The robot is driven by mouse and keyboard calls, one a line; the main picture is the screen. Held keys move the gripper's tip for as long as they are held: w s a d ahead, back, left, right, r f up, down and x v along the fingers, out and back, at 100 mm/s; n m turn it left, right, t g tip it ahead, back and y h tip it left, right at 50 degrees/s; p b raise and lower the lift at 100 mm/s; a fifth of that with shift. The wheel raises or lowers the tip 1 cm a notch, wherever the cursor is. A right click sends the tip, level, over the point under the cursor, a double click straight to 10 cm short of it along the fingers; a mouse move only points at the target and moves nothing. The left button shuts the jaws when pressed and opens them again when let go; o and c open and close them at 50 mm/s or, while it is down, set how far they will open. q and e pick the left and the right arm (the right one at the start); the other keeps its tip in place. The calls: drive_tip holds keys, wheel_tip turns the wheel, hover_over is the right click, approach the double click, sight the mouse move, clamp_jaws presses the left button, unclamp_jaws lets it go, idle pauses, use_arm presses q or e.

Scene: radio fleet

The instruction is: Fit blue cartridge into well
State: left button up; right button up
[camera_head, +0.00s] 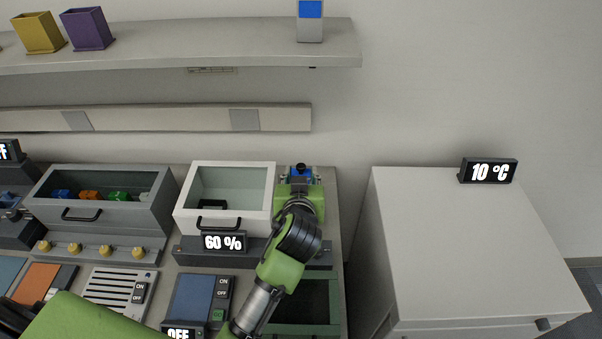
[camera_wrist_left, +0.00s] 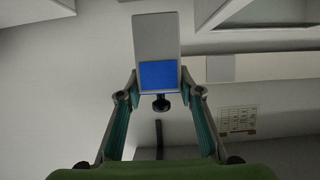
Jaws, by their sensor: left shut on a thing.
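My left gripper (camera_head: 302,180) is above the back right of the workbench. In the left wrist view its teal fingers (camera_wrist_left: 158,80) are shut on the sides of the blue cartridge (camera_wrist_left: 158,76). The cartridge has a grey body, a blue part and a black knob. In the head view only its blue top (camera_head: 309,172) and the knob show; my gripper hides its lower part. I cannot tell which opening is the well. A dark green-framed recess (camera_head: 333,305) lies at the bench's right front, partly behind my arm. My right gripper is not in view.
A white open box (camera_head: 259,167) with a "60 %" display (camera_head: 224,242) stands just left of the gripper. A grey bin (camera_head: 160,206) holds coloured pieces. A shelf (camera_head: 180,50) above carries pots and a grey-and-blue block (camera_head: 310,30). A white cabinet (camera_head: 460,250) stands right, beyond a gap.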

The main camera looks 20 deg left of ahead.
use_arm(q)
drive_tip(key=shift+r, duration=0.1)
drive_tip(key=shift+f, duration=0.35)
drive_tip(key=shift+f+b, duration=2.1)
drive_tip(key=shift+f, duration=0.45)
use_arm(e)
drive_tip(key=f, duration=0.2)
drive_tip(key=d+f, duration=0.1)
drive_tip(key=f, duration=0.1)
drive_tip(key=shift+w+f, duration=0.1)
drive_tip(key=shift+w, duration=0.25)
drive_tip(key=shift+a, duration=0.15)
use_arm(q)
drive_tip(key=shift+p, duration=0.35)
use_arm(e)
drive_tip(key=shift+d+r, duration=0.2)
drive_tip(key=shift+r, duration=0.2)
use_arm(q)
drive_tip(key=shift+s+d+f+b, duration=0.15)
drive_tip(key=shift+f+b, duration=0.55)
drive_tip(key=shift+f, duration=0.2)
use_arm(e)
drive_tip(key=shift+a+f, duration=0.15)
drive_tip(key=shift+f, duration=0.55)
use_arm(q)
drive_tip(key=shift+r, duration=0.1)
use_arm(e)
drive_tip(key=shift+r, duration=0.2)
